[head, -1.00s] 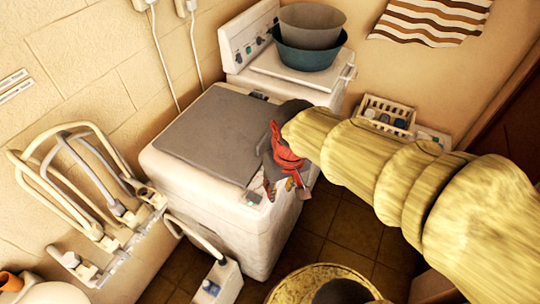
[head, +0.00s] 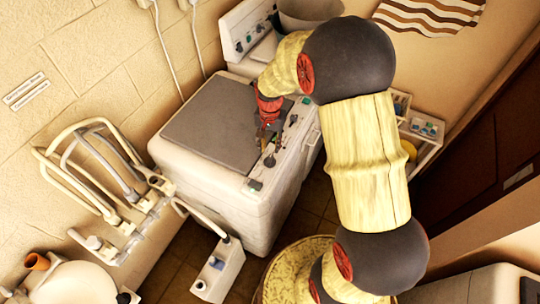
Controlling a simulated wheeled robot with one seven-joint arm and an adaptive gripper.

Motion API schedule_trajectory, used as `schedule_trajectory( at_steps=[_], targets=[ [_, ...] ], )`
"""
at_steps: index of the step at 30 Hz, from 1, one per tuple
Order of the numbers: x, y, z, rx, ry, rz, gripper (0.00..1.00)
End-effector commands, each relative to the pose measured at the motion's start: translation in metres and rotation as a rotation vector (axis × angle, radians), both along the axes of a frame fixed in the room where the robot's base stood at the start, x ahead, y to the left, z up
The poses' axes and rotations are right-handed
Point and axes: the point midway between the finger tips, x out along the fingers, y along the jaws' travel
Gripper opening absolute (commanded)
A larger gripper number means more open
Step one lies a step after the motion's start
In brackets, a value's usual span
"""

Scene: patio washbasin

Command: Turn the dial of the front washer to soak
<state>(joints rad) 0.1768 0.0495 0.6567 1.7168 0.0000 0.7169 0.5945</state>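The front washer (head: 275,205) is white with a grey lid (head: 212,122). Its control strip runs along the right edge of its top, with a dark dial (head: 270,161) towards the near end and another dark knob (head: 293,120) farther along. My gripper (head: 266,140), with red and dark parts, points down at the strip, its tips close to the near dial. I cannot tell whether the tips touch the dial or how far they are apart. The dial's markings are too small to read.
A second white machine (head: 234,45) with a knobbed back panel stands behind, a basin (head: 310,12) on top. A white rack (head: 425,128) stands at the right. Taps (head: 85,160) and a sink (head: 75,284) are at the left. A small white unit (head: 218,273) stands in front of the washer.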

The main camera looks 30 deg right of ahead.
Motion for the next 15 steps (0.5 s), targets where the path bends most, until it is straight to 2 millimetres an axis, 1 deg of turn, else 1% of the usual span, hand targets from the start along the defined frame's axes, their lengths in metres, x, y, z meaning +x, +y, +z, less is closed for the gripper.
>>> schedule_trajectory(
  at_steps=[9,12,15],
  targets=[
    [-0.001,0.0,-0.047,0.001,0.004,0.002,0.3],
    [-0.001,0.0,-0.059,0.001,0.004,0.003,0.3],
    [-0.001,0.0,-0.066,0.001,0.002,0.003,0.3]
  ],
)
